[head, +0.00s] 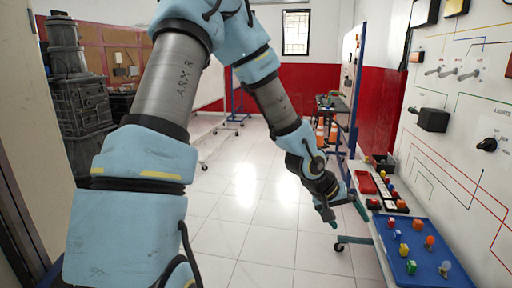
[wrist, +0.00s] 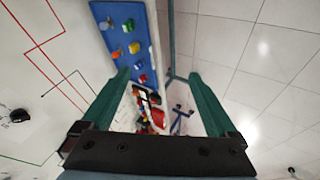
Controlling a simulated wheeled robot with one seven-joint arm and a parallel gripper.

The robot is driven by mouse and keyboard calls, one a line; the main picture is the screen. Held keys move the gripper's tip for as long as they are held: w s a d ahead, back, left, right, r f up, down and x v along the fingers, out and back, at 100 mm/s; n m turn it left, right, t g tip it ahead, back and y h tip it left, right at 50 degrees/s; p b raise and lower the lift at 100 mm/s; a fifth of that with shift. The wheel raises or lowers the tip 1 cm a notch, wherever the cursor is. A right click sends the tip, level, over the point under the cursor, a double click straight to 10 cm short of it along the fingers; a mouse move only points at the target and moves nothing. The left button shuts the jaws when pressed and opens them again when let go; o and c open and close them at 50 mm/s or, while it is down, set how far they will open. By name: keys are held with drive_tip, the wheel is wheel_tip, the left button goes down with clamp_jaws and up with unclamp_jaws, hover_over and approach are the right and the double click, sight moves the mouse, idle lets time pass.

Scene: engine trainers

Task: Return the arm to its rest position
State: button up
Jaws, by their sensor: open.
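My gripper (head: 328,218) hangs at the end of my blue and grey arm, left of the trainer bench and above the tiled floor. In the wrist view the two green fingers of my gripper (wrist: 165,85) stand wide apart with nothing held between them. The arm is stretched forward and bent, with its end pointing down. My gripper is apart from the blue mat and the parts on it.
A blue mat (head: 462,277) with several small coloured parts lies on the bench at right. A red tray (head: 367,183) sits farther back. The wiring panel (head: 470,120) rises along the right. Dark machines (head: 85,110) stand at left. The middle floor (head: 235,215) is clear.

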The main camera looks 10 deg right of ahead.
drive_tip(key=w+a+t+y, duration=0.1)
drive_tip(key=w+a+y, duration=0.25)
drive_tip(key=a, duration=0.95)
drive_tip(key=s+a+r+n+y, duration=0.1)
drive_tip(key=a+r, duration=0.1)
drive_tip(key=a, duration=0.5)
drive_tip(key=s+a+r+n+y, duration=0.1)
drive_tip(key=s+a+r, duration=0.1)
drive_tip(key=a, duration=0.6)
drive_tip(key=s+a+r+n+y, duration=0.1)
drive_tip(key=s+a+r, duration=0.1)
drive_tip(key=a, duration=0.5)
drive_tip(key=shift+s+a+n+g, duration=0.25)
drive_tip(key=shift+a+n+g, duration=0.05)
drive_tip(key=shift+a, duration=0.1)
drive_tip(key=shift+y, duration=0.25)
